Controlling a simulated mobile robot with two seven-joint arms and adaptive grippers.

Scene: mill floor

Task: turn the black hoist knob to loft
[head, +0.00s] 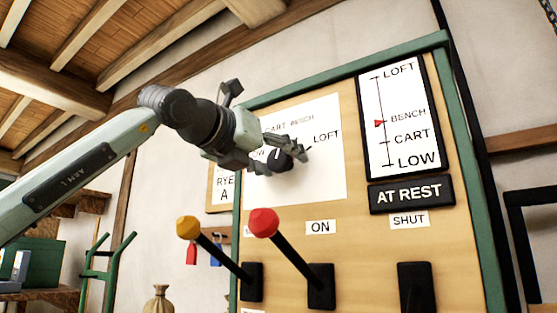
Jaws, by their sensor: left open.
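The black hoist knob (281,161) sits on a white dial plate (322,172) on the panel. The plate reads LOFT at the right, with CART and BENCH along its top and LOW partly covered at the left. My left gripper (296,151) is open at the knob, its fingers beside or around it; whether they touch it I cannot tell. The knob is partly hidden, and its exact setting is hard to read. My right gripper is not in view.
A gauge (400,151) at the upper right has its red pointer at BENCH. An AT REST sign (411,194) is below it. A yellow-knobbed lever (188,227) and a red-knobbed lever (263,222) stick out below the dial.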

